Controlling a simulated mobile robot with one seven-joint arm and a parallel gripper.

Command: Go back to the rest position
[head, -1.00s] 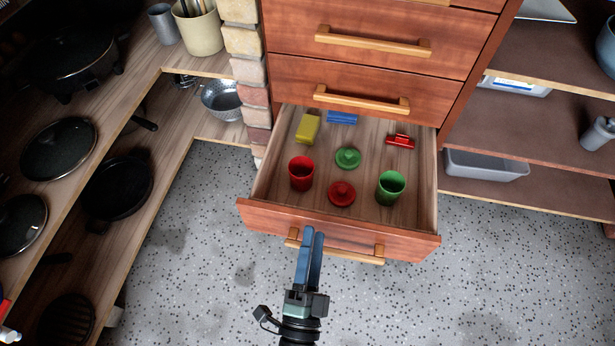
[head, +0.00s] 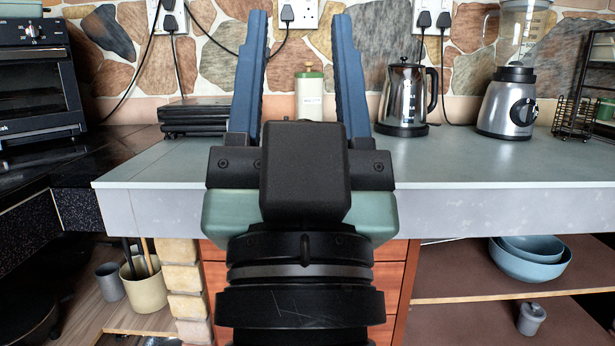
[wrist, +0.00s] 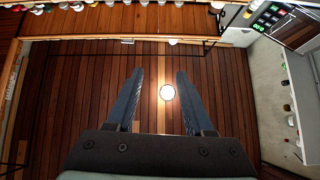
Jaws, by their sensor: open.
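My gripper (head: 301,75) is raised in the middle of the head view, in front of the counter, with its two blue fingers pointing up and apart. It is open, and nothing is between the fingers. In the wrist view my gripper (wrist: 158,75) points at a wooden plank ceiling (wrist: 80,90) with a round bright lamp (wrist: 167,92). My gripper and wrist hide much of the drawer unit (head: 390,285) below the counter.
The grey counter (head: 480,170) spans the view. On it stand a kettle (head: 404,95), a blender (head: 508,105), a wire rack (head: 575,110), a green-topped container (head: 309,95) and a flat black appliance (head: 190,117). An oven (head: 40,80) is at left; open shelves lie below.

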